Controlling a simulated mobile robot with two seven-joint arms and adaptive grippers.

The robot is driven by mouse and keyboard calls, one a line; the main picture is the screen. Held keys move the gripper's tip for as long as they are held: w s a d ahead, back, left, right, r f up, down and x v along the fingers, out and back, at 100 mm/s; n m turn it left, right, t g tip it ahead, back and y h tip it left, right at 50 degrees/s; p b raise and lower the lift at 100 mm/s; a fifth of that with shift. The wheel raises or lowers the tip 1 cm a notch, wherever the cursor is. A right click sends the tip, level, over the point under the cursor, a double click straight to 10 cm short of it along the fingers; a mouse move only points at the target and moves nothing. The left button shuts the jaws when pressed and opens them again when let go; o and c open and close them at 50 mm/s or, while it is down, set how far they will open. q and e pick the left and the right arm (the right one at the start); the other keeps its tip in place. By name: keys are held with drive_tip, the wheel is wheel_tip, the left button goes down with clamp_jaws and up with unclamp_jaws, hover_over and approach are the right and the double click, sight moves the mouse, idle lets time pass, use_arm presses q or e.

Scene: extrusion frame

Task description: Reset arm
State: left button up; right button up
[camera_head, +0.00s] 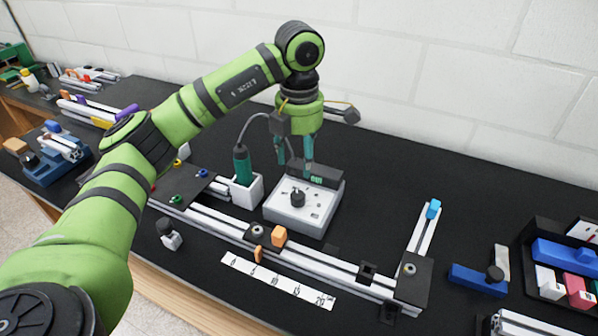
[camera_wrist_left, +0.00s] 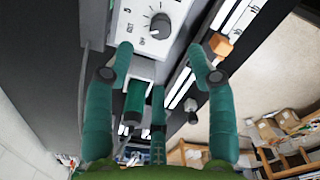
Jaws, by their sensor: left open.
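My left arm comes in from the left in the head view. Its left gripper (camera_head: 294,155) hangs over the back part of a white control box with a dark knob (camera_head: 297,198). The control box also shows in the left wrist view (camera_wrist_left: 178,12), ahead of the fingertips. A green-handled tool (camera_head: 242,166) stands in a white holder (camera_head: 246,192) beside the box, left of it. My right gripper is not in view.
An extrusion frame (camera_head: 325,262) with orange and black pieces lies in front of the box, near a numbered white strip (camera_head: 277,283). A blue block (camera_head: 478,280) and a black bin (camera_head: 529,262) are at the right. Dark tabletop is bare at the back right.

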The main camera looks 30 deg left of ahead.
use_arm(q)
drive_tip(key=shift+r, duration=0.55)
